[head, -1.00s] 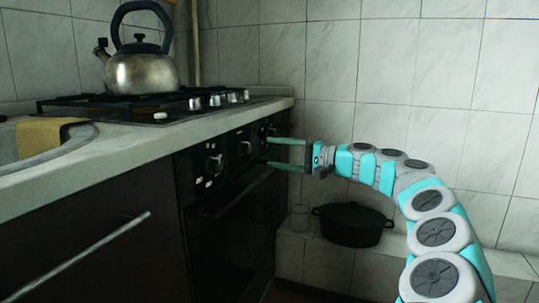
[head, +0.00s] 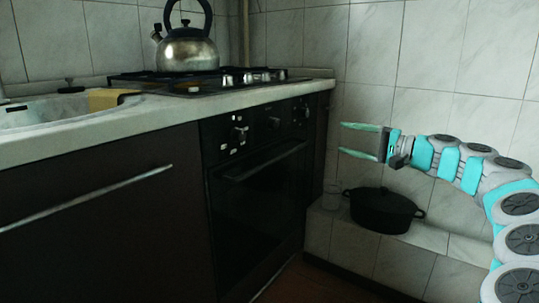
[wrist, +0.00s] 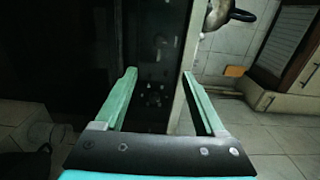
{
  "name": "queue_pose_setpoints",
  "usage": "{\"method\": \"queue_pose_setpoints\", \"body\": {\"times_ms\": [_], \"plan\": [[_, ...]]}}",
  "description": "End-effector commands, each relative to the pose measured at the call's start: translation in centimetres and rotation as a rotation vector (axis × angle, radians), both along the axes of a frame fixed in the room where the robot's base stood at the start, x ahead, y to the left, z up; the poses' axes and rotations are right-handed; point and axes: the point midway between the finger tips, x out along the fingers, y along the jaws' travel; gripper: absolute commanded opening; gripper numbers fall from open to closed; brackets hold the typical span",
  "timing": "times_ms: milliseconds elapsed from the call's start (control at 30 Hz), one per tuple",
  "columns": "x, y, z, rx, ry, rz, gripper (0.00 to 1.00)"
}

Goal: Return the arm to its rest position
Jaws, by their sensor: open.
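My gripper (head: 362,141) is open and empty in the head view. Its two green fingers point left toward the oven front, in front of the tiled wall. My arm curves in from the right edge. In the wrist view my gripper (wrist: 158,85) shows with its fingers spread apart and nothing between them. The dark oven panel with its knobs (wrist: 152,95) lies beyond the fingers. I cannot tell from this view whether a finger touches the counter edge.
A black pot (head: 384,210) and a glass (head: 331,197) stand on a low tiled ledge. A metal kettle (head: 188,48) sits on the stove (head: 215,80). The oven (head: 258,175) is shut. A yellow cloth (head: 108,99) lies by the sink (head: 65,112).

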Motion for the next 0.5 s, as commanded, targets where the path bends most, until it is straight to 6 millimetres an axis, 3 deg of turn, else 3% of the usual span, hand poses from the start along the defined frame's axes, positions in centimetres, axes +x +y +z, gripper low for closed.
{"method": "queue_pose_setpoints", "body": {"times_ms": [367,500], "plan": [[-2.7,4.8,0.8,-0.072,0.002,0.094,0.72],[-4.5,7.6,0.7,-0.122,0.008,0.150,0.72]]}}
